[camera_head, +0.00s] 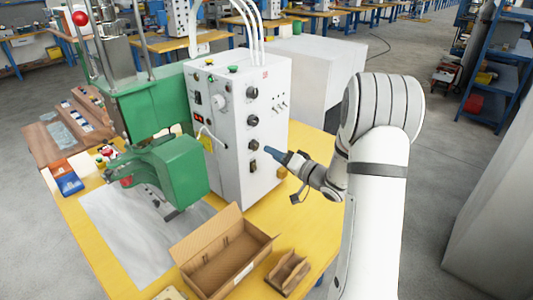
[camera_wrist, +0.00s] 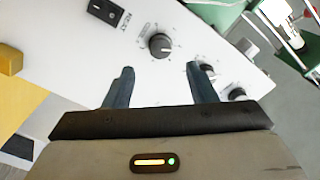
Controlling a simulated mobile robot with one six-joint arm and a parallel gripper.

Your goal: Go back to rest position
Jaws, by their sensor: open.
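My gripper (camera_head: 275,154) is in front of the knobbed side of a white control cabinet (camera_head: 222,136), to the right of it in the head view. In the wrist view my gripper (camera_wrist: 160,82) shows two dark blue fingers set apart with nothing between them. Past the fingers is the white panel (camera_wrist: 145,45) with a black knob (camera_wrist: 161,45) and a switch. I cannot tell the exact gap between the fingertips and the panel.
A green welding machine (camera_head: 180,170) stands left of the cabinet on the yellow table (camera_head: 310,165). An open cardboard box (camera_head: 262,243) and a small brown holder (camera_head: 288,272) lie at the table's front. A blue shelf (camera_head: 495,75) stands at the right, with open floor before it.

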